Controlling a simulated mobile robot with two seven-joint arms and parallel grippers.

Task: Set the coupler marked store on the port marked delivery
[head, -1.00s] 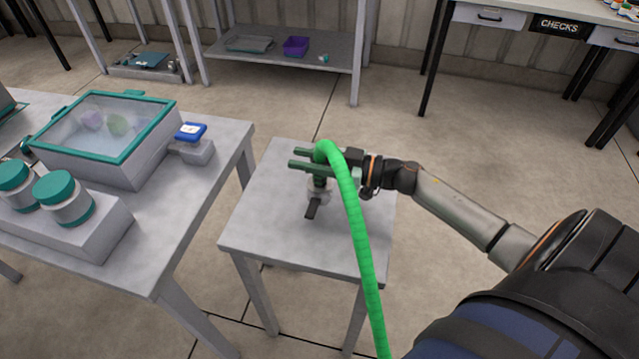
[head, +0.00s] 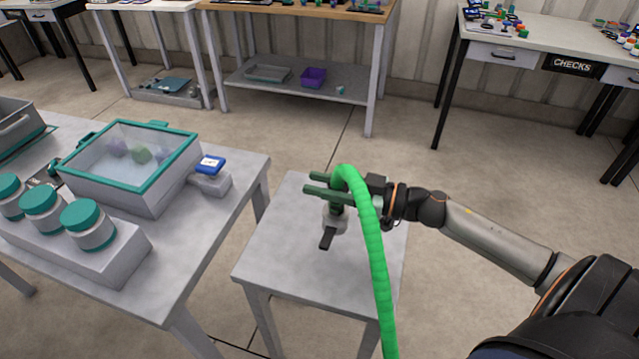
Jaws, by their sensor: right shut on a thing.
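A thick green hose (head: 372,235) arches up and over from the front to my right gripper (head: 322,184). My right gripper is shut on the hose's end, a dark green coupler (head: 336,208), above the small grey table. Below the coupler is a pale round port (head: 335,222) with a black lever (head: 327,239) pointing to the front. The coupler's lower end is at the port's top; I cannot tell if it is seated or only over it. No marking shows on coupler or port. My left gripper is not in view.
The small grey table (head: 275,255) is otherwise clear. Left of it, across a gap, a larger grey table (head: 165,262) holds a teal-rimmed clear-lidded box (head: 135,170), a blue-screened device (head: 210,170) and teal-lidded jars (head: 88,225). Benches stand along the back wall.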

